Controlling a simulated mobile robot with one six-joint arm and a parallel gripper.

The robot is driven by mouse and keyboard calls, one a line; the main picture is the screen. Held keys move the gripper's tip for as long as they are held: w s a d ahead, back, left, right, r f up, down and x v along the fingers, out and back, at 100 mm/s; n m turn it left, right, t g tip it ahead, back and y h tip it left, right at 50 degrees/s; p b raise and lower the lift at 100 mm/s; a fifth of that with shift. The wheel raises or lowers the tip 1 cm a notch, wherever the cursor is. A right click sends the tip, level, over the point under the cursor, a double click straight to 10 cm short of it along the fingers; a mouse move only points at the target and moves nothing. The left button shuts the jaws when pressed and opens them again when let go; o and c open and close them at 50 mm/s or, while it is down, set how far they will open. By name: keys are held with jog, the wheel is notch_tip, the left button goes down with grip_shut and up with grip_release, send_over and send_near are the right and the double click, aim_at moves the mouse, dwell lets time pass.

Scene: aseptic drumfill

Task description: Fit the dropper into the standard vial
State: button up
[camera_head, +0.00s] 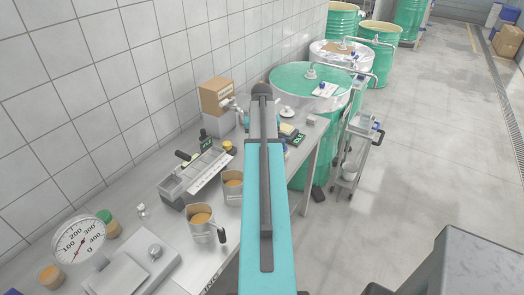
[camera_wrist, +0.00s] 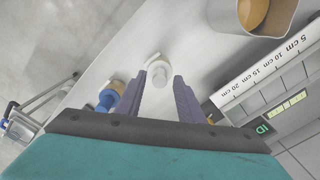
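My gripper (camera_wrist: 162,80) is open in the wrist view, its two purple fingers apart. A small white round piece (camera_wrist: 157,73), with a wider rim and a short cylinder, shows at and between the fingertips, nearer the left one. I cannot tell whether it is the dropper, the vial or both, nor whether a finger touches it. In the head view my teal arm hides this spot. A small clear vial-like bottle (camera_head: 142,210) stands on the bench at the left; I cannot tell whether it is the standard vial.
The bench (camera_head: 150,235) holds a dial scale (camera_head: 80,240), a metal caddy (camera_head: 192,172), metal cups (camera_head: 203,226), a cardboard box (camera_head: 216,95) and a white lidded dish (camera_head: 287,113). A blue and orange item (camera_wrist: 107,96) is left of my fingers. A trolley (camera_head: 357,148) stands beyond the bench's right edge.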

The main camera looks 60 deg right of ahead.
notch_tip(320, 180, up, 12)
jog(key=p, duration=0.3)
jog(key=shift+f, duration=0.2)
dwell(0.8)
